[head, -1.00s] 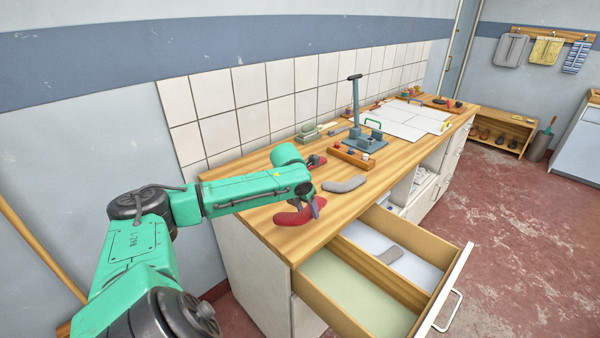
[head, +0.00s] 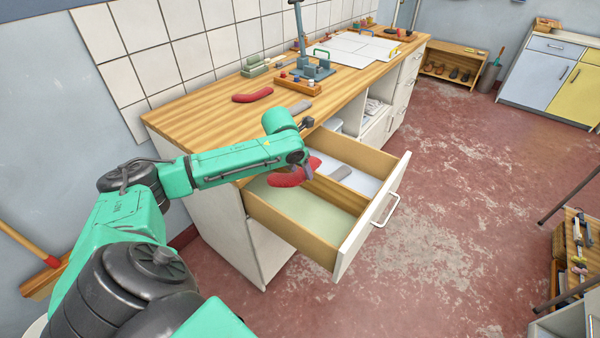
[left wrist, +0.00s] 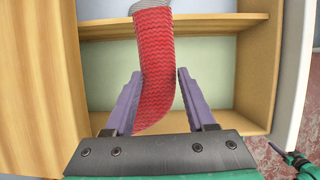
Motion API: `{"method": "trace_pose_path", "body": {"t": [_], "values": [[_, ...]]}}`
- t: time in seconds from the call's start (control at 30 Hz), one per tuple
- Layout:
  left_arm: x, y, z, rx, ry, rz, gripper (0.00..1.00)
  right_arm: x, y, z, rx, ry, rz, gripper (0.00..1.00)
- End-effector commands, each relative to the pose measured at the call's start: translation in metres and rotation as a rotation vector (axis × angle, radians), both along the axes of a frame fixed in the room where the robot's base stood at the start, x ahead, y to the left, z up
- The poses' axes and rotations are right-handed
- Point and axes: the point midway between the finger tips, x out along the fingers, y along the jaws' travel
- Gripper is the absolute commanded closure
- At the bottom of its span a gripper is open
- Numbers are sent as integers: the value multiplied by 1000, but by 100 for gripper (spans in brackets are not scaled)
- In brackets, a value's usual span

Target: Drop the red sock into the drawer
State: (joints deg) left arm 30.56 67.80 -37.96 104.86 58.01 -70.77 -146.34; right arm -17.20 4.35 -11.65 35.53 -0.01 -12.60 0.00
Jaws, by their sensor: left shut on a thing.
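The red sock (head: 288,179) hangs in my left gripper (head: 303,164), above the open drawer (head: 294,242). The drawer has a pale green compartment (head: 308,212) nearer me and a pale blue one behind a wooden divider. The sock is over the green compartment and the divider. A grey sock (head: 340,173) lies in the blue compartment.
Another red sock (head: 252,95) and a grey sock (head: 300,107) lie on the wooden worktop (head: 200,115). A blue-grey stand (head: 314,68) is further back. The drawer's front panel with its handle (head: 386,211) sticks out over the red floor.

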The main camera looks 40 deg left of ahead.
Motion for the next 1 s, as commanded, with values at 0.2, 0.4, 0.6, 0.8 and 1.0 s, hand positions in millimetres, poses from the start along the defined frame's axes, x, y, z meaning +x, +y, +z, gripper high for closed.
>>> {"method": "trace_pose_path", "body": {"t": [0.2,0.4,0.6,0.8,1.0], "values": [[0,0,-6,0,-1,0,96,0,-4,-9,-6,0,-3,50],[0,0,-5,0,0,0,18,0,-5,-8,-6,0,-3,50],[0,0,-6,0,0,0,9,0,-5,-8,-6,0,-4,50],[-2,1,-1,1,0,0,9,0,-5,-8,-6,0,-4,50],[-18,1,40,6,-4,0,9,0,-4,-10,-6,0,-3,50]]}}
